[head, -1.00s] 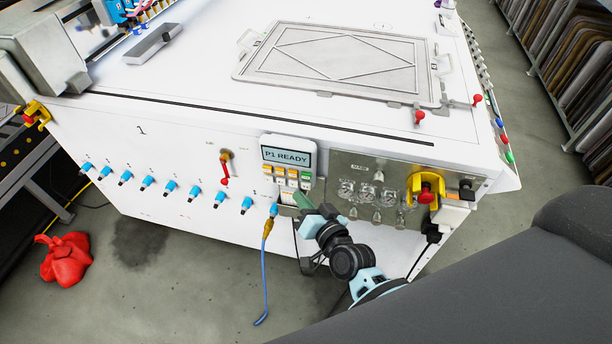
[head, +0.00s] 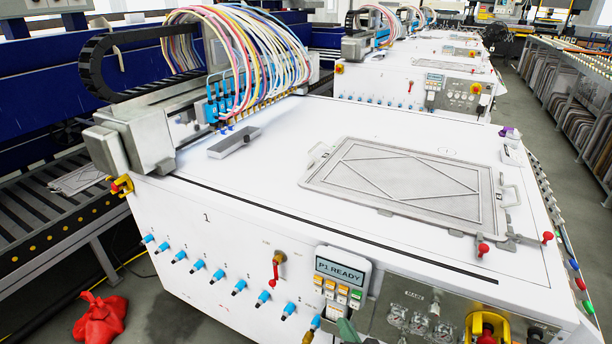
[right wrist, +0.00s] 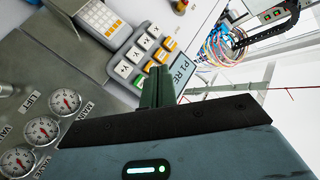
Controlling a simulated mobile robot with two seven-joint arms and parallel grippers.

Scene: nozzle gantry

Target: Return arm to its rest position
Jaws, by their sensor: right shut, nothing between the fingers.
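My right gripper (head: 347,329) shows only as green fingertips at the bottom edge of the head view, just below the button panel. In the right wrist view its green fingers (right wrist: 158,88) are together with nothing between them. They point towards the panel buttons (right wrist: 147,53), and I cannot tell whether they touch anything. The display (head: 342,270) reads "P1 READY". The rest of my right arm is out of the head view. My left gripper is in neither view.
The white printing machine (head: 240,250) fills the middle, with a flat framed plate (head: 410,170) on top. Gauges (right wrist: 42,131) sit beside the panel. A red switch (head: 276,268), a row of blue knobs (head: 197,265) and an emergency stop (head: 487,334) protrude from the front. A red bundle (head: 100,318) lies on the floor.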

